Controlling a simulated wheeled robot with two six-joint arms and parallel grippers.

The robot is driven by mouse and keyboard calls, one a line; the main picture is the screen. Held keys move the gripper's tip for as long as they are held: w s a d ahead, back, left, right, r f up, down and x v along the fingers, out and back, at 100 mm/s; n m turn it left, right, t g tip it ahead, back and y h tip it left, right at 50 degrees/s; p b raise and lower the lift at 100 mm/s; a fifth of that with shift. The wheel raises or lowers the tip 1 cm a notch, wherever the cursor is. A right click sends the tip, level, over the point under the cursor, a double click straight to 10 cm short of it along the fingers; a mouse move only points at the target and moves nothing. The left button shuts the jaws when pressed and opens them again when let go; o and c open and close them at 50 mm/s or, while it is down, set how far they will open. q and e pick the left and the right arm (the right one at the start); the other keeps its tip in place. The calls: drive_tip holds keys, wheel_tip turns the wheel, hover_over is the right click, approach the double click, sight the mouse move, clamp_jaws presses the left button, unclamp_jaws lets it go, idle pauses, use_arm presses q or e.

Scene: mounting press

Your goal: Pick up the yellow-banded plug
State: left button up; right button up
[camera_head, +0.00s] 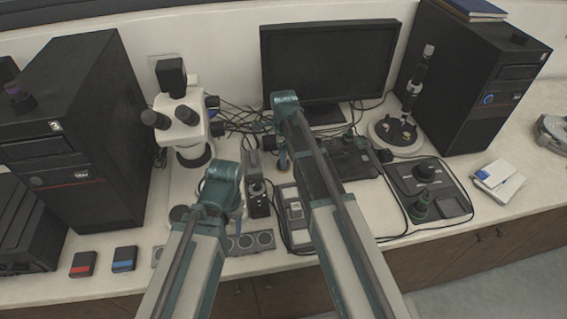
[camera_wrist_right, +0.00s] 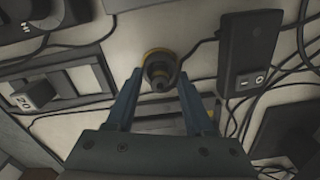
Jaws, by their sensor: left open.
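The yellow-banded plug (camera_wrist_right: 160,70) shows in the right wrist view as a dark round piece with a yellow ring, seen nearly end-on. My right gripper (camera_wrist_right: 160,78) is open, with one blue finger on each side of the plug in the picture.
A black switch box (camera_wrist_right: 245,58) stands right of the plug, with cables around it. A framed tray with a grey block (camera_wrist_right: 35,93) lies to the left. The head view shows a microscope (camera_head: 186,122), a monitor (camera_head: 330,62) and a round-based stand (camera_head: 396,134).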

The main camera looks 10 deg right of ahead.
clamp_jaws()
use_arm(q)
drive_tip(key=shift+r, duration=0.1)
use_arm(e)
drive_tip(key=shift+r, duration=0.1)
wheel_tip(320, 180, up, 10)
drive_tip(key=p, duration=1)
use_arm(q)
wheel_tip(320, 180, up, 10)
use_arm(e)
drive_tip(key=shift+w, duration=0.1)
